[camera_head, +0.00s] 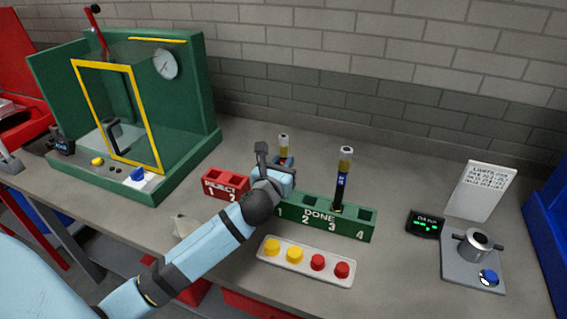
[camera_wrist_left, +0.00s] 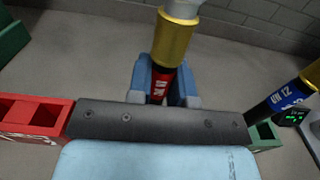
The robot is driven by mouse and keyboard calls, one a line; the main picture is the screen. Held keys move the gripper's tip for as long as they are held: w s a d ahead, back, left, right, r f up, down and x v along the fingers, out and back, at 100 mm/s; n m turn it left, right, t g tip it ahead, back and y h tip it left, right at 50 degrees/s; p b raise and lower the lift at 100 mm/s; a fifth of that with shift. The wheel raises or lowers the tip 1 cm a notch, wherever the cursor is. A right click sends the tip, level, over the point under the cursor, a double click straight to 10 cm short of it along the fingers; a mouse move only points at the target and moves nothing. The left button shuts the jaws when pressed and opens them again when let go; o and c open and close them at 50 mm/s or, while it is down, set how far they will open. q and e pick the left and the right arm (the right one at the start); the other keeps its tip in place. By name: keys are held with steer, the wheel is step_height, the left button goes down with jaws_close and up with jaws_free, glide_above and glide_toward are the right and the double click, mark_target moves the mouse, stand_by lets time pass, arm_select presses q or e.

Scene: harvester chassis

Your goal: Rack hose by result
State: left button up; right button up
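My left gripper (camera_head: 284,162) has its blue fingers on both sides of a hose (camera_head: 284,144) with a gold and white end fitting. In the left wrist view the fingers (camera_wrist_left: 166,88) close on this hose (camera_wrist_left: 174,38) at its red label, and it stands roughly upright. My gripper and wrist hide its lower end, so I cannot tell if it sits in a slot. A second hose (camera_head: 342,180) with a blue label stands in slot 3 of the green DONE rack (camera_head: 308,226). The red REJECT rack (camera_head: 222,190) is left of my wrist; its visible slots look empty. My right gripper is out of view.
A green test cabinet (camera_head: 190,155) with a yellow-framed door stands at the left. A white tray (camera_head: 305,278) of yellow and red caps lies in front. A small display (camera_head: 425,223), a grey fixture (camera_head: 470,262) and a limits card (camera_head: 482,190) are at the right.

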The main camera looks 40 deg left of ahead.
arm_select(q)
steer(key=o, duration=0.5)
steer(key=b+v, duration=0.1)
steer(key=v, duration=1.3)
steer(key=shift+a, duration=0.1)
